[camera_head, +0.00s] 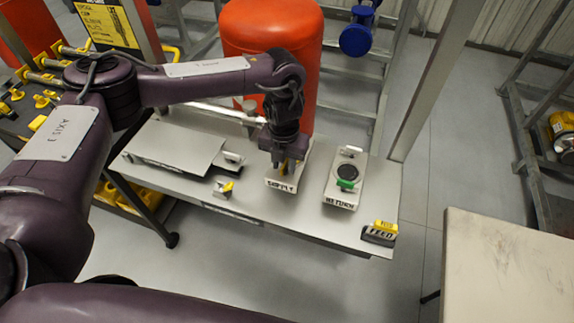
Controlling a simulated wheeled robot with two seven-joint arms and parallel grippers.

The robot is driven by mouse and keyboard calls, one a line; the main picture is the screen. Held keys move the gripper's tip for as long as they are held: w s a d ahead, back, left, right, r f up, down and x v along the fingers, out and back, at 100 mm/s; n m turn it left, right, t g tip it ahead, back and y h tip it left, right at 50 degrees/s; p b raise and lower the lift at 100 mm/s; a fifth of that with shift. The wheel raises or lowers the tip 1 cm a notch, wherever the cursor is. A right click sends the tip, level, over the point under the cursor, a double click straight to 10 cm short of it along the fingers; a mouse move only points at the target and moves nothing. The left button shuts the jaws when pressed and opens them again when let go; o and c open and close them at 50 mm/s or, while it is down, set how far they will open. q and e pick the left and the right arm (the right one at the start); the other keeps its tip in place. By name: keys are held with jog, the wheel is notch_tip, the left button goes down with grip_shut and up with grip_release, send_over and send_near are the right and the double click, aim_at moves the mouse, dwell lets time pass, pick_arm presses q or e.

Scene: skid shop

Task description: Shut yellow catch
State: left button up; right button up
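My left arm reaches in from the left, and its gripper (286,163) points down over the fixture labelled SUPPLY (281,185). A bit of yellow shows at the fingertips, mostly hidden by the gripper; I cannot tell whether the fingers touch it or are open or shut. A small yellow lever (228,187) stands tilted on a grey block (221,192) left of the SUPPLY fixture, apart from the gripper. Which yellow part is the catch is not clear from this view. My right gripper is out of view.
On the grey bench (330,226) stand a RETURN fixture (337,192) with a green handle (346,184) and a yellow-topped FEED block (380,232) at the front right corner. A red tank (268,30) stands behind. A pale table (505,270) is at lower right.

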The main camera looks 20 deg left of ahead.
pick_arm(q)
jog(key=shift+r+p, duration=2.45)
jog(key=shift+r, duration=1.1)
jog(key=shift+f, duration=0.1)
jog(key=shift+m+b, duration=0.3)
jog(key=shift+b, duration=0.05)
jog(key=m+b, duration=0.1)
jog(key=m, duration=0.2)
jog(key=shift+b, duration=0.3)
jog(key=shift+r+m, duration=0.25)
jog(key=shift+m, duration=0.5)
jog(key=shift+r+m, duration=0.2)
jog(key=shift+m, duration=0.55)
